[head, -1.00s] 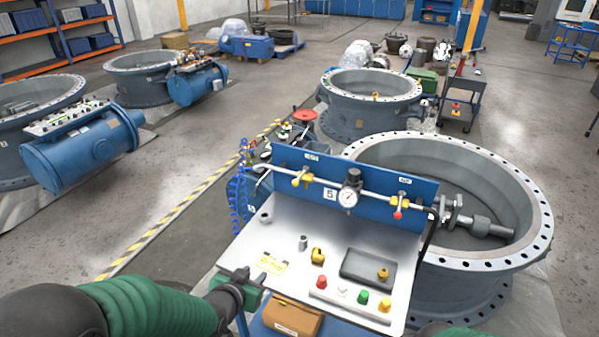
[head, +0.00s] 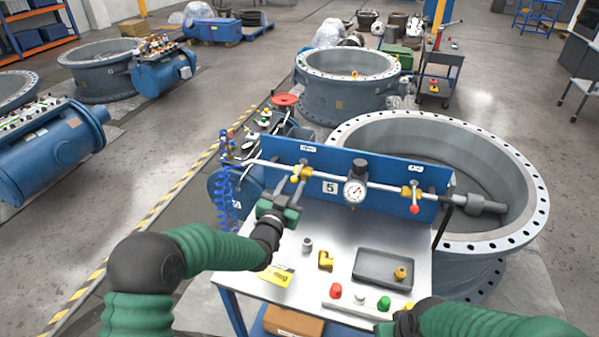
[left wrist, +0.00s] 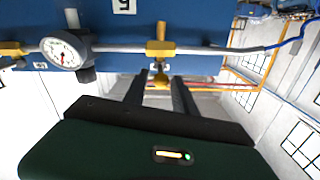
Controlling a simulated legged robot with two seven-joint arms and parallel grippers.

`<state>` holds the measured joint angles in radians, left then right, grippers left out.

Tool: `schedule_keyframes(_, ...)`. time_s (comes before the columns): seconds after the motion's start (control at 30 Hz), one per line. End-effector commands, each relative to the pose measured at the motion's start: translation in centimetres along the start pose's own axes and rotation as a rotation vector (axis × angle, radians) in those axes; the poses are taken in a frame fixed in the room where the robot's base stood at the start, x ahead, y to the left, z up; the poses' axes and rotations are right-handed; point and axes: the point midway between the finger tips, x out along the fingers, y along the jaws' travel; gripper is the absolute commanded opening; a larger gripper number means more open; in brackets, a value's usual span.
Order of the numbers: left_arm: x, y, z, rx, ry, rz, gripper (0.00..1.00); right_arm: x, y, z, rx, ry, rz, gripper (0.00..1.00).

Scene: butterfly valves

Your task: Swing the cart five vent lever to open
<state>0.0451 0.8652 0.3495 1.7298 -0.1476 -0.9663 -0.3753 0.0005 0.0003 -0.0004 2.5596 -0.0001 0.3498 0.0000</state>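Cart five has a blue panel (head: 385,184) with a "5" plate (head: 330,187), a gauge (head: 355,190) and a pipe with two small valves. The left valve (head: 296,173) has a yellow lever; the right valve (head: 412,191) has a red-tipped lever. The labels above them are too small to read. My left gripper (head: 291,200) is just in front of the left valve. In the left wrist view, upside down, its fingers (left wrist: 160,95) are apart, with the yellow valve (left wrist: 160,48) just beyond and between them; contact is unclear. My right gripper (head: 392,328) is low at the cart's front, fingers unclear.
A blue coiled hose (head: 224,190) hangs at the left. A large flanged valve body (head: 520,190) stands behind the cart.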

Motion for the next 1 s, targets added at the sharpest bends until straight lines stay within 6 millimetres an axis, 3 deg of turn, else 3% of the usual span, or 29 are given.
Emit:
schedule_keyframes(0.1, 2.7, 0.2, -0.2, 0.000, 0.001, 0.001, 0.32, -0.4, 0.0, -0.1, -0.001, 0.000, 0.000, 0.36)
schedule_keyframes(0.3, 5.3, 0.6, -0.2, 0.004, 0.000, 0.002, 0.32, -0.6, 0.0, -0.1, -0.001, 0.000, 0.000, 0.36)
schedule_keyframes(0.63, 5.6, 0.4, -0.2, 0.002, 0.001, 0.003, 0.32, -0.6, 0.0, -0.1, 0.000, -0.001, 0.000, 0.36)
schedule_keyframes(0.87, 5.6, 0.4, -0.2, 0.002, 0.000, 0.003, 0.02, -0.6, 0.0, -0.1, -0.001, 0.000, 0.000, 0.36)
schedule_keyframes(1.0, 5.6, 0.5, -0.2, 0.003, -0.001, 0.002, 0.00, -0.6, 0.0, -0.1, -0.001, 0.000, 0.000, 0.36)
